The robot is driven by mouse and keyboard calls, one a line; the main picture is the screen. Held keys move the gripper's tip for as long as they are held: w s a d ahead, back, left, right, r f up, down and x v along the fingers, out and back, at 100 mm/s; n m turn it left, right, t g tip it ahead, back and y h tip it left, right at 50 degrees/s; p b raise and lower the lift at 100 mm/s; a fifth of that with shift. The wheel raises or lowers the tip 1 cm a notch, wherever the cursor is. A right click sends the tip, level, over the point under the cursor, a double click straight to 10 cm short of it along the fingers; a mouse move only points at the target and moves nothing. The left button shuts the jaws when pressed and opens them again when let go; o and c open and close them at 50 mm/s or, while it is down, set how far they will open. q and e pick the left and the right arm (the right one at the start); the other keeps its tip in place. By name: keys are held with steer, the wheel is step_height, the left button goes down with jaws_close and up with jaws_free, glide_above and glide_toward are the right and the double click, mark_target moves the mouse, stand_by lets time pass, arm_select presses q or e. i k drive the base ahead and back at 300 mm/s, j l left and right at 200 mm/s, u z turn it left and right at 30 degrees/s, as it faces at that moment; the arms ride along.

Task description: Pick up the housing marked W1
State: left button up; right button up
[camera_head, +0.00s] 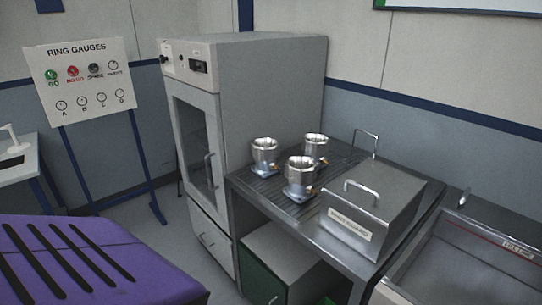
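Three shiny metal housings with round open tops stand upright on the dark ribbed top of a metal bench (268,186). One housing (264,157) is at the left, one (315,149) is at the back right, and one (299,178) is in front between them. Small coloured spots show near their bases. I cannot read any marking, so I cannot tell which is W1. Neither of my grippers is in view.
A grey box (372,205) with a handle and a label sits right of the housings. A tall grey cabinet (255,85) stands behind left. A metal basin (470,262) is at the right. A purple slotted surface (150,270) fills the lower left. A ring gauges board (88,80) stands at the back left.

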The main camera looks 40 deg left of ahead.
mark_target(265, 151)
steer(key=j+z, duration=0.15)
steer(key=j, duration=1.75)
steer(key=k, duration=0.05)
